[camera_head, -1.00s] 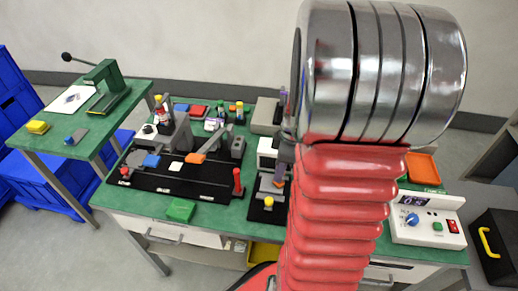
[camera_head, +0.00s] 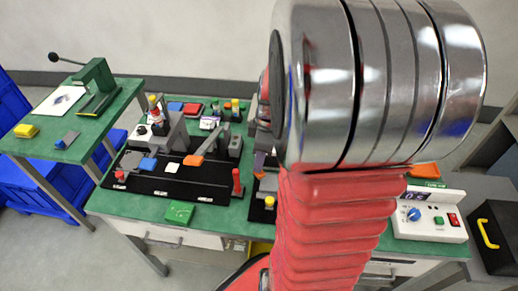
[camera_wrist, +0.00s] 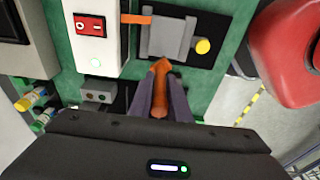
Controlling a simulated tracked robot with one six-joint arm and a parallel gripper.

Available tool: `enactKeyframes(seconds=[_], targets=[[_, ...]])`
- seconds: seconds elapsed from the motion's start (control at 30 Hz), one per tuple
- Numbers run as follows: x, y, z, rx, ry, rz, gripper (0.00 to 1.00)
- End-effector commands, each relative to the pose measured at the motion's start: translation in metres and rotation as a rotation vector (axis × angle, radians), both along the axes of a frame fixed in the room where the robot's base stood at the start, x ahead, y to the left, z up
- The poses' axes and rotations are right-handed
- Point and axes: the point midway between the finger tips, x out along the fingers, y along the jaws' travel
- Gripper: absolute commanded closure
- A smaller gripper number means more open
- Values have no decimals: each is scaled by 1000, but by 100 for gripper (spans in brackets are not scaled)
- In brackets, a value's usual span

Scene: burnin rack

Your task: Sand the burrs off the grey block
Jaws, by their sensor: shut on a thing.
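A grey block (camera_wrist: 168,37) sits in a black fixture (camera_wrist: 203,22) with a yellow knob (camera_wrist: 202,46) at its right in the wrist view. An orange strip (camera_wrist: 136,18) sticks out at its left. In the head view the block (camera_head: 266,184) is partly hidden by my arm. My gripper (camera_wrist: 160,82) is shut on an orange tool (camera_wrist: 160,95) with a pointed tip. The tip points at the near edge of the block; I cannot tell whether it touches. Burrs are too small to make out. In the head view my gripper is mostly hidden behind my arm.
A white box with a red switch (camera_wrist: 90,26) stands left of the fixture in the wrist view. A red post (camera_head: 238,183) stands left of the fixture in the head view. A control box (camera_head: 430,215) is at the right.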

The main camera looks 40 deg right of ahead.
Motion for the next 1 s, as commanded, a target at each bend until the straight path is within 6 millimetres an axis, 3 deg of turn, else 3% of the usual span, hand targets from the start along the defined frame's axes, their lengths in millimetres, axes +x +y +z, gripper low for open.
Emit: enactKeyframes(seconds=[0.5,1.0], targets=[[2,2,44,-1,-1,9,100],[2,3,47,0,0,10,100]])
